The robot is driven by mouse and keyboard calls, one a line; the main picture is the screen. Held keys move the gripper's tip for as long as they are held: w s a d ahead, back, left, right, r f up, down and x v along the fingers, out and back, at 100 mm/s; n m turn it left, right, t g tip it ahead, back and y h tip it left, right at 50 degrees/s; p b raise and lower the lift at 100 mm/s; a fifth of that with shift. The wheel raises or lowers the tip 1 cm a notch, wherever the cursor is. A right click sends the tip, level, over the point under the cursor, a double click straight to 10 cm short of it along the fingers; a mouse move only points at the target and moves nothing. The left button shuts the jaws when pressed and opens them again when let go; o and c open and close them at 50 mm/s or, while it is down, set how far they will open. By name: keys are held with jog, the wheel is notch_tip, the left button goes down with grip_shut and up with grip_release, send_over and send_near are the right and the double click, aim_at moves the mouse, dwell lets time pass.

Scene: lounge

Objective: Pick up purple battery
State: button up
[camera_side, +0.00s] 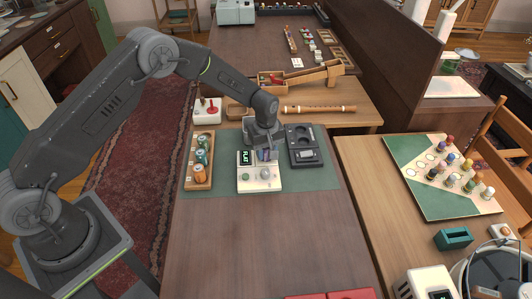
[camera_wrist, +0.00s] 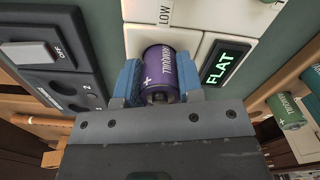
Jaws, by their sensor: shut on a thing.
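The purple battery (camera_wrist: 166,72) is held between the two blue fingers of my gripper (camera_wrist: 163,84) in the wrist view, one finger on each side, its plus-marked end toward me. In the side view my gripper (camera_side: 264,147) is over the back of the white tester (camera_side: 245,186), and a bit of the purple battery (camera_side: 265,155) shows below it. The tester also shows in the wrist view (camera_wrist: 200,17), with "LOW" and a lit green "FLAT" display (camera_wrist: 226,63). I cannot tell whether the battery still touches the tester.
A wooden tray (camera_side: 190,181) with green, teal and orange batteries stands left of the tester. A dark device (camera_side: 305,158) with an OFF switch (camera_wrist: 30,54) stands close on the right. A wooden flute (camera_side: 318,109) lies behind. The front table is mostly clear.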

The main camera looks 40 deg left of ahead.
jog(key=shift+c, duration=0.4)
jog(key=shift+r, duration=0.45)
jog(key=r, duration=0.3)
jog(key=shift+s+a+r, duration=0.1)
jog(key=shift+a+r, duration=0.3)
jog(key=s+a+r, duration=0.4)
jog(key=a+r, duration=0.2)
jog(key=a, duration=0.4)
jog(key=shift+s+r, duration=0.15)
jog(key=shift+s, duration=0.1)
jog(key=shift+d, duration=0.1)
jog(key=w+d+r, duration=0.2)
jog(key=w+r, duration=0.1)
jog(key=w, duration=0.8)
notch_tip(320, 180, down, 6)
jog(key=shift+w, duration=0.2)
jog(key=shift+d+f, duration=0.1)
